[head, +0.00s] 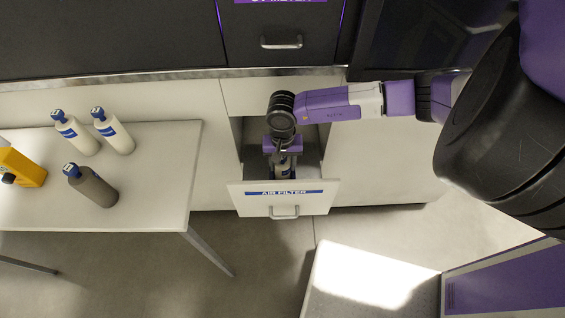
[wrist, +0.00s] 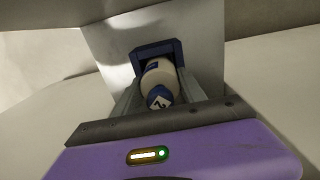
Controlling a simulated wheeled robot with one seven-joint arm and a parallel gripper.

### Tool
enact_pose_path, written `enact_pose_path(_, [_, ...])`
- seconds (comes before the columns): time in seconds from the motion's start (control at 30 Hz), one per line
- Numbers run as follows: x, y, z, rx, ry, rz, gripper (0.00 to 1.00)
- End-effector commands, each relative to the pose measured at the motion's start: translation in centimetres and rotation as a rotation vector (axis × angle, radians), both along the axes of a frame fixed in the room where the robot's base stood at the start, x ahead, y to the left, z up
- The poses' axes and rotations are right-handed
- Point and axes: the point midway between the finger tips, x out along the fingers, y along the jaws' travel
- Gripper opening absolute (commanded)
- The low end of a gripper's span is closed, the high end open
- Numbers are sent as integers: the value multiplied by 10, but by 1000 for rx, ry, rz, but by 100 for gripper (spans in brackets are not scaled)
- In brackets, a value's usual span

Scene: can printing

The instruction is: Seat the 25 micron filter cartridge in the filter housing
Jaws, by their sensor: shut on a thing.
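A white filter cartridge with a dark blue cap (wrist: 160,98) is between the fingers of my gripper (wrist: 152,100), which is shut on it. The cap bears a white mark, too small to read surely. A dark blue square frame (wrist: 139,57), likely part of the filter housing, surrounds or stands just behind the cartridge's far end; I cannot tell if they touch. In the head view my gripper (head: 283,157) points down into the open drawer labelled "AIR FILTER" (head: 246,198), and the white cartridge (head: 283,172) shows below it. The micron rating is not readable.
On the white table (head: 150,195) at left stand two white bottle-like cartridges (head: 78,137) (head: 117,136) and a grey one (head: 95,188), all blue-capped. A yellow device (head: 25,167) is at the far left edge. Drawer walls enclose my gripper closely.

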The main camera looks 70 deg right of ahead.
Motion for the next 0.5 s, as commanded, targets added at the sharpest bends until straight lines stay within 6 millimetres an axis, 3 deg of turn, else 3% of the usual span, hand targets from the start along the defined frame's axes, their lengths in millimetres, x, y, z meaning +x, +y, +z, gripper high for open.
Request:
enact_pose_path(0.23, [0, 0, -3, -1, 0, 0, 0])
enact_pose_path(0.27, [0, 0, -3, -1, 0, 0, 50])
enact_pose_path(0.37, [0, 0, -3, 0, 0, -1, 69])
enact_pose_path(0.5, [0, 0, -2, 0, 0, -1, 70])
